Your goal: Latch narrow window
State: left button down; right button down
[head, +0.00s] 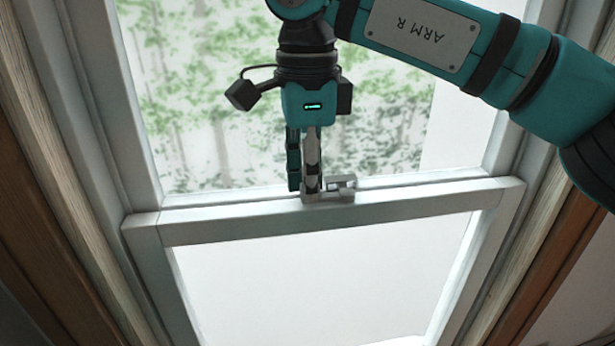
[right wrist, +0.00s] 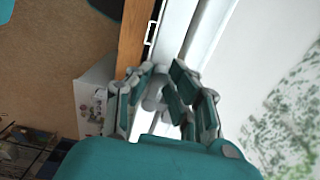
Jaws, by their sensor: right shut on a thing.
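A narrow white window fills the head view, with its lower sash's top rail (head: 340,215) crossing the middle. A small grey metal latch (head: 340,190) sits on that rail. My right gripper (head: 308,190) points down at the left part of the latch, its fingers shut on it. In the right wrist view my right gripper (right wrist: 165,85) shows its teal and grey fingers around a small grey part, close to the white window frame. The fingers partly hide the latch, so its exact angle is hard to tell. My left gripper is not in view.
The upper glass pane (head: 220,110) shows blurred trees behind the gripper. White jambs and brown wooden trim (head: 30,230) border the window on both sides. The right wrist view shows a tan wall and a white box (right wrist: 93,100) with printed pictures.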

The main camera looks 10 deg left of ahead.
jog(key=c, duration=1.2)
grip_release()
jog(key=shift+c, duration=0.2)
